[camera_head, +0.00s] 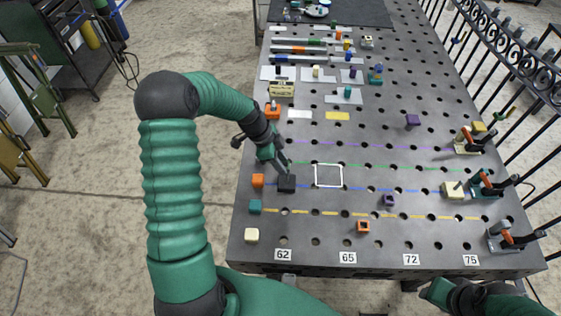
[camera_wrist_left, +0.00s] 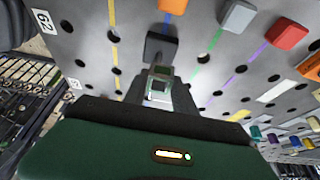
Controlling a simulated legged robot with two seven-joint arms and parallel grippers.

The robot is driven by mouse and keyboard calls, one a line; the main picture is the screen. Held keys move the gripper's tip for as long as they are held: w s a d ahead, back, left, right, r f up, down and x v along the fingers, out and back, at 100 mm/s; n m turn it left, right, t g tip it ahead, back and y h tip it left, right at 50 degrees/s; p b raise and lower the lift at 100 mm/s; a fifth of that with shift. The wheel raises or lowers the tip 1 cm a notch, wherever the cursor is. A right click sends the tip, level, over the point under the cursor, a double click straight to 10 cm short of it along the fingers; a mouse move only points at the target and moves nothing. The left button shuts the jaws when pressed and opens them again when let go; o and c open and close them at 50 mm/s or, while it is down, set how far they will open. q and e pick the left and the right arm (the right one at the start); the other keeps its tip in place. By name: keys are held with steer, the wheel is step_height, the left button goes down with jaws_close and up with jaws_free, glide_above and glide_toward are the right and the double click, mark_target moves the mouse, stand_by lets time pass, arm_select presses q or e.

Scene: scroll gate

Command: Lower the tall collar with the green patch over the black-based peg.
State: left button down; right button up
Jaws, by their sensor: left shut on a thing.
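My left gripper (camera_head: 284,171) reaches down at the left part of the metal table, at the black base (camera_head: 287,184). In the left wrist view the black base (camera_wrist_left: 160,45) lies just beyond the fingertips. My left gripper (camera_wrist_left: 160,88) is shut on a small pale collar (camera_wrist_left: 160,73) that shows a green patch. The collar is hard to make out in the head view. The peg itself is hidden, and I cannot tell whether the collar is around it or above it. My right arm shows only in part at the lower right; its fingers cannot be made out.
An orange block (camera_head: 258,181) and a teal block (camera_head: 255,206) sit left of the black base. A white square outline (camera_head: 329,175) lies to its right on bare table. Toggle clamps (camera_head: 505,237) line the right edge.

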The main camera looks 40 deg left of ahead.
arm_select(q)
steer(key=shift+d+r, duration=0.15)
steer(key=shift+d, duration=0.95)
arm_select(e)
steer(key=shift+d, duration=0.4)
arm_select(q)
steer(key=shift+a, duration=0.3)
arm_select(e)
steer(key=shift+a, duration=0.3)
arm_select(q)
steer(key=shift+d+f, duration=0.15)
steer(key=shift+f, duration=0.05)
arm_select(e)
steer(key=shift+d+f, duration=0.15)
arm_select(q)
steer(key=shift+f+b, duration=0.2)
steer(key=shift+b, duration=0.1)
arm_select(e)
steer(key=shift+d+f, duration=0.1)
steer(key=shift+f, duration=0.1)
arm_select(q)
steer(key=shift+f, duration=0.1)
steer(key=shift+f+b, duration=0.3)
steer(key=shift+f, duration=0.05)
arm_select(e)
steer(key=shift+f, duration=0.25)
arm_select(q)
steer(key=shift+f, duration=0.1)
